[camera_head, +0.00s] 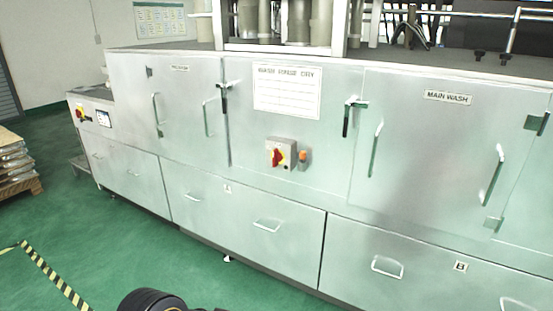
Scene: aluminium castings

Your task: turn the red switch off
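A second red switch (80,113) on a yellow plate is on the machine's far left end, beside a small screen. A black rounded part (150,302) shows at the bottom edge, seemingly part of my own arm. Neither gripper's fingers are in view.
An orange button (303,155) is just right of the switch box. Door handles and latches stick out from the machine front. Green floor is open before it, with striped tape (55,276) at left. Stacked castings on a pallet (20,188) stand at the left edge.

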